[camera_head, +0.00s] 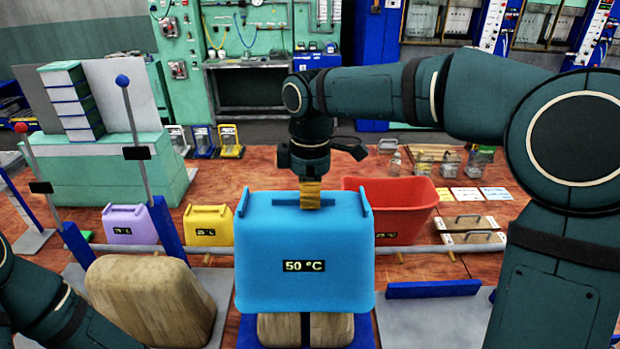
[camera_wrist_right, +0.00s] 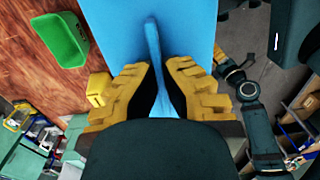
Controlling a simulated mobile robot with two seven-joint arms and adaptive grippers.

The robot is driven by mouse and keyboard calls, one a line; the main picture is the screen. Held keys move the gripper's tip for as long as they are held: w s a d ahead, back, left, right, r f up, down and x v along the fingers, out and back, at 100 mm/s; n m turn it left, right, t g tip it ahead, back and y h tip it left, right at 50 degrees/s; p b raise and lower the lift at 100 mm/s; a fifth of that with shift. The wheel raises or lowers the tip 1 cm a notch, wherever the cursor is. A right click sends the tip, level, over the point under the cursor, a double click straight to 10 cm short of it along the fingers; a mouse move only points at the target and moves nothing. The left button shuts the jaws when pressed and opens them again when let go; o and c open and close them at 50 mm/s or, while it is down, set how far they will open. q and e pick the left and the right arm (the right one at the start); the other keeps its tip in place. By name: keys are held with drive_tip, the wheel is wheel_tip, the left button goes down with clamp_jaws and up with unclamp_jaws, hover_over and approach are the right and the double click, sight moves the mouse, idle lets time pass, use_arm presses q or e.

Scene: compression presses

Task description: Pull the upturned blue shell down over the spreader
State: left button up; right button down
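The upturned blue shell (camera_head: 305,245), marked 50 °C, is at the front middle in the head view. Its lower edge is around or in front of a split wooden spreader (camera_head: 332,330), whose lower part shows beneath; the overlap is hidden. My right gripper (camera_head: 310,197) is on the shell's top. In the right wrist view, its yellow ribbed fingers (camera_wrist_right: 158,68) are closed on both sides of a thin upright blue fin on the shell (camera_wrist_right: 100,20). My left arm enters at the head view's lower left with its gripper out of frame; a small, unclear arm end shows in the wrist view.
A second wooden form (camera_head: 150,298) stands bare at left. Purple (camera_head: 127,224) and yellow (camera_head: 208,226) shells stand behind it, a red shell (camera_head: 395,208) behind the blue one. A horizontal bar (camera_head: 440,248) runs behind the forms. Upright levers (camera_head: 135,130) stand at left.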

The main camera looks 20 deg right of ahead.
wheel_tip(320, 180, down, 4)
drive_tip(key=shift+r+b, duration=0.15)
drive_tip(key=shift+b, duration=0.2)
wheel_tip(320, 180, down, 12)
drive_tip(key=b, duration=0.9)
drive_tip(key=shift+f+b, duration=0.6)
drive_tip(key=shift+f, duration=0.1)
drive_tip(key=c, duration=1.1)
unclamp_jaws()
drive_tip(key=shift+o, duration=0.2)
drive_tip(key=r, duration=1.2)
drive_tip(key=shift+w+d, duration=0.1)
drive_tip(key=shift+w, duration=0.2)
